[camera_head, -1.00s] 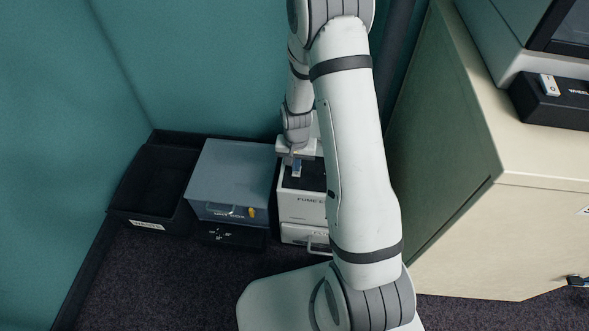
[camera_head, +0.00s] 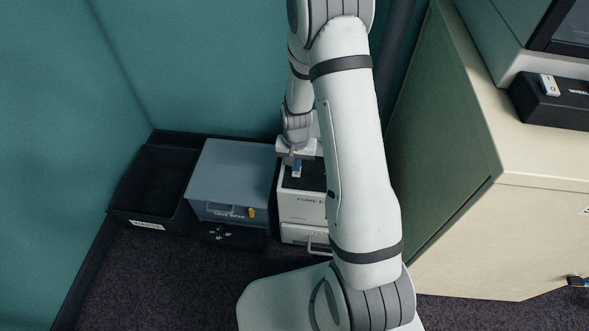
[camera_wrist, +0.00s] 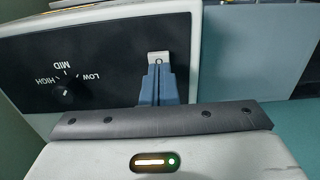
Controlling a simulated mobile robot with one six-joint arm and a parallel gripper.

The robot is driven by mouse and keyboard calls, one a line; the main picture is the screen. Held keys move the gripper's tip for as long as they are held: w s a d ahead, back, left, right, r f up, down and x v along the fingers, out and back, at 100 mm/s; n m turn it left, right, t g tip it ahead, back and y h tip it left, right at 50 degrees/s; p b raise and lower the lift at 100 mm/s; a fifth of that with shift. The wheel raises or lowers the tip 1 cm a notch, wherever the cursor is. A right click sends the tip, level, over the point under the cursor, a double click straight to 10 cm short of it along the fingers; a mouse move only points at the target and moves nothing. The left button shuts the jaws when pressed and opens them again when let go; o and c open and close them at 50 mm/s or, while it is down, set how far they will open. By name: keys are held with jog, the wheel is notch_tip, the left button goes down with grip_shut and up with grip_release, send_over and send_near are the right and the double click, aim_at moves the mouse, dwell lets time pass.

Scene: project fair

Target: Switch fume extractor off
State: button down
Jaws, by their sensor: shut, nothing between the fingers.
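The fume extractor (camera_head: 301,208) is a white box with a black top panel, on the floor and partly hidden by my arm. In the wrist view its panel (camera_wrist: 110,30) carries a black knob (camera_wrist: 65,94) marked LOW, MID and HIGH. A small pale grey piece (camera_wrist: 158,55), apparently the switch, shows at the tips of my gripper (camera_wrist: 158,68). My gripper's blue fingers are shut with nothing between them. They also show over the panel in the head view (camera_head: 296,171). The tips overlap the pale piece; I cannot tell whether they touch it or which way it is set.
A grey-blue box (camera_head: 236,172) stands close to the left of the extractor, with a black open bin (camera_head: 158,178) beyond it. A cream and green cabinet (camera_head: 500,235) rises on the right, bearing a black box with a white switch (camera_head: 549,85).

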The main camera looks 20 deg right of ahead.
jog(key=shift+f+b, duration=0.65)
jog(key=shift+f, duration=0.25)
dwell(0.7)
jog(key=shift+r+p, duration=2.5)
jog(key=shift+r, duration=1.05)
jog(key=s+r+n+t+p, duration=0.1)
jog(key=s+r+p, duration=0.3)
jog(key=r, duration=1)
jog(key=s+r+n+p, duration=0.1)
jog(key=s+r+p, duration=0.3)
jog(key=r, duration=1)
jog(key=s+r+n+t+p, duration=0.1)
jog(key=s+r+n+p, duration=0.1)
jog(key=s+r+p, duration=0.6)
jog(key=s+r, duration=0.4)
jog(key=r, duration=0.5)
jog(key=shift+a+t+p, duration=0.3)
jog(key=shift+a+p, duration=0.05)
jog(key=shift+p, duration=0.05)
